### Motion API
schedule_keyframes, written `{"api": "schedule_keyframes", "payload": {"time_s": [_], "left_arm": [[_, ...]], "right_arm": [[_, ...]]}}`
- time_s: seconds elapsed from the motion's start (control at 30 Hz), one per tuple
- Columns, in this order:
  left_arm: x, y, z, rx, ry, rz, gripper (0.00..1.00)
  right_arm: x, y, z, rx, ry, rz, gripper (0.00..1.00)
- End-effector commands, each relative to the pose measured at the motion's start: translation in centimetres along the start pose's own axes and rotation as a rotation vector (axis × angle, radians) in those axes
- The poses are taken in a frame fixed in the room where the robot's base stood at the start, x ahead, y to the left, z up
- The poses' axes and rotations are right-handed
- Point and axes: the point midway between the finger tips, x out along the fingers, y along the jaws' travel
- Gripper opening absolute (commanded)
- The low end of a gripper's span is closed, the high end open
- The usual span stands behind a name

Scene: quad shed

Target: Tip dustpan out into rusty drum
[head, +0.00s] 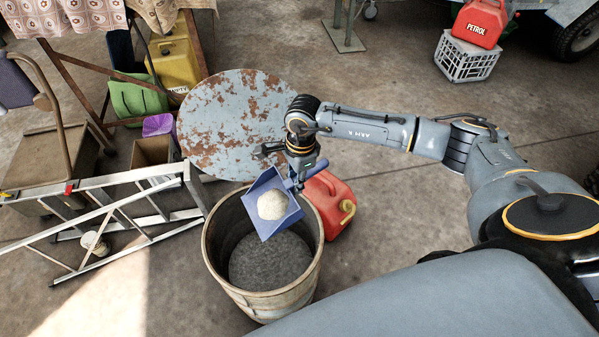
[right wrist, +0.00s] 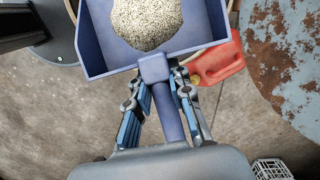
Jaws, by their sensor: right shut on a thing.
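A blue dustpan (head: 268,223) holds a heap of pale granular stuff (head: 272,205). My right gripper (head: 298,181) is shut on the dustpan's handle. In the right wrist view the fingers (right wrist: 164,103) sit on both sides of the handle below the pan (right wrist: 97,58), and the pale heap (right wrist: 147,22) lies in the pan. The rusty drum (head: 262,305) stands open, with dark grey material (head: 268,268) inside. The dustpan is over the drum's far part, at or above the rim. My left gripper is in neither view.
A red fuel can (head: 332,212) stands right beside the drum. A rusty round disc (head: 236,122) is behind the drum. An aluminium ladder (head: 128,222) lies to the left. A white crate (head: 465,60) with a red petrol can (head: 479,24) is at the back right. Open floor lies right of the disc.

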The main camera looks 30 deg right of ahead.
Motion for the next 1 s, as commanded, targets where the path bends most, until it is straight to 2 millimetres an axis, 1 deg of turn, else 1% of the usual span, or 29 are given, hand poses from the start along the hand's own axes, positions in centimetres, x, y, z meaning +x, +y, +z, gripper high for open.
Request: {"api": "schedule_keyframes", "payload": {"time_s": [0.03,0.27,0.5,0.83,1.0], "left_arm": [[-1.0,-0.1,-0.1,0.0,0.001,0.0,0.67],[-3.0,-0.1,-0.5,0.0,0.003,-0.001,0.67],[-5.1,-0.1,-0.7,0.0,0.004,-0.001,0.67],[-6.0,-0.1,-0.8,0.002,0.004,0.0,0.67],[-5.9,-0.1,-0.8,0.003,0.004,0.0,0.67]], "right_arm": [[-0.7,-0.1,0.5,-0.003,0.028,-0.001,0.0],[-1.8,-0.1,1.8,-0.002,0.151,0.0,0.0],[-3.1,-0.1,3.5,-0.004,0.301,-0.001,0.0],[-3.9,-0.1,6.0,-0.002,0.509,-0.002,0.0],[-4.2,0.0,7.0,-0.001,0.592,0.0,0.0]]}}
